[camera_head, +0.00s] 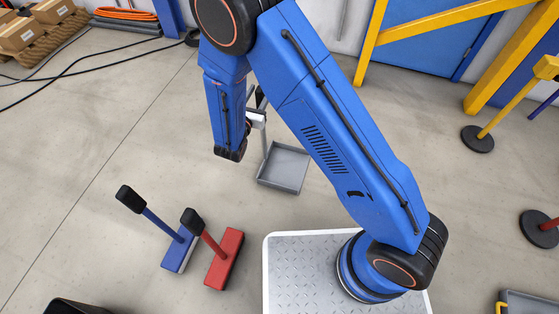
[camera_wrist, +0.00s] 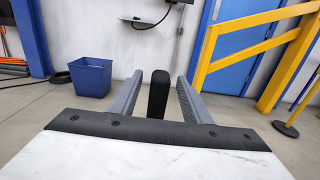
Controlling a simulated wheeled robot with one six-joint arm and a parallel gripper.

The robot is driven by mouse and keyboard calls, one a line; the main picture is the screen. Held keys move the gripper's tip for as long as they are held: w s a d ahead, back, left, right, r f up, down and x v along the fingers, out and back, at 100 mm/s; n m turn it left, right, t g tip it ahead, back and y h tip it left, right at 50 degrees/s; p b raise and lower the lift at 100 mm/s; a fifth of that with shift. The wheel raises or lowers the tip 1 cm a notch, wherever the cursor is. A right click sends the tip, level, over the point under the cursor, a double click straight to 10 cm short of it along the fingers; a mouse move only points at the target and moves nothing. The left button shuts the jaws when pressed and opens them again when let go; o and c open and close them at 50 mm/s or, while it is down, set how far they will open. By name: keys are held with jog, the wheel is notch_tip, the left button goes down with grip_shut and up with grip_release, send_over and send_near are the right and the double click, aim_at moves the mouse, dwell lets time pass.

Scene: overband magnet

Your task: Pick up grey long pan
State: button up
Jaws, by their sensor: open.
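The grey long pan (camera_head: 284,168) stands on the floor beyond my arm in the head view, with a thin upright handle at its left. My gripper (camera_wrist: 160,80) shows in the wrist view as two grey fingers, open. A black handle grip (camera_wrist: 158,95) stands upright between them, with a gap visible on each side. It appears to be the grey pan's grip. In the head view my gripper is mostly hidden by my arm, around the top of that handle. The pan's tray is not visible in the wrist view.
A blue tool (camera_head: 178,250) and a red tool (camera_head: 224,259), each with a black-tipped upright handle, stand left of my base. A blue bin (camera_wrist: 90,77) stands near the wall. A yellow frame (camera_wrist: 255,50) and posts are at right. Floor around the pan is clear.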

jog(key=shift+w+d, duration=0.1)
jog(key=shift+w, duration=0.4)
jog(key=shift+c, duration=0.6)
grip_shut()
